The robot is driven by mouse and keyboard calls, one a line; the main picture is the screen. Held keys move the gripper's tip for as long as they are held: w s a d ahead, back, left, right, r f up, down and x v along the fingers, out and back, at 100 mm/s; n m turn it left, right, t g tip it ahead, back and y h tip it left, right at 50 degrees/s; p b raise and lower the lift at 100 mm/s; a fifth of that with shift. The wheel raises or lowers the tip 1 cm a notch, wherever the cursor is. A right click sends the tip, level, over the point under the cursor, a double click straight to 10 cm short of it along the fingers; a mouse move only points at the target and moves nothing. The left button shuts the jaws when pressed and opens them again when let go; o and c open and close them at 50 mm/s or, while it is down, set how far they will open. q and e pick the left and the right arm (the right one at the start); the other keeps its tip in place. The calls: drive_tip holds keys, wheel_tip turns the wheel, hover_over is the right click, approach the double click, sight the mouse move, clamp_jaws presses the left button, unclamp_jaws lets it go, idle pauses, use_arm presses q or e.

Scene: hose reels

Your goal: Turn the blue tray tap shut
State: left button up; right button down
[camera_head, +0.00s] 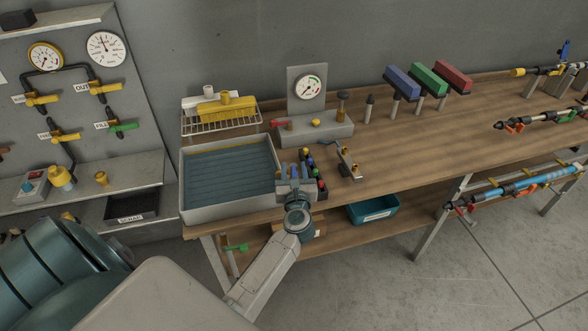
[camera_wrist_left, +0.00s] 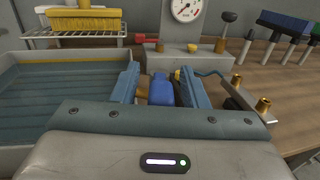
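The tray (camera_head: 190,193) is grey with a blue ribbed inside and stands at the left end of the bench. A green-handled tap (camera_head: 236,247) is below its front edge, by the bench leg. My left gripper (camera_head: 295,172) is over the bench just right of the tray. In the left wrist view a blue piece (camera_wrist_left: 162,90) lies between its two fingers (camera_wrist_left: 158,84), with small gaps at the sides, so the gripper looks open. I cannot tell whether this piece is the tray tap. My right gripper is not in view.
A rack of coloured knobs (camera_head: 321,187) stands right beside my left gripper. A brass-ended bracket (camera_head: 347,162) is to its right. Behind are a gauge stand (camera_head: 307,90) and a wire rack (camera_head: 187,126). The middle of the bench is clear.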

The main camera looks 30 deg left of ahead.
use_arm(q)
clamp_jaws()
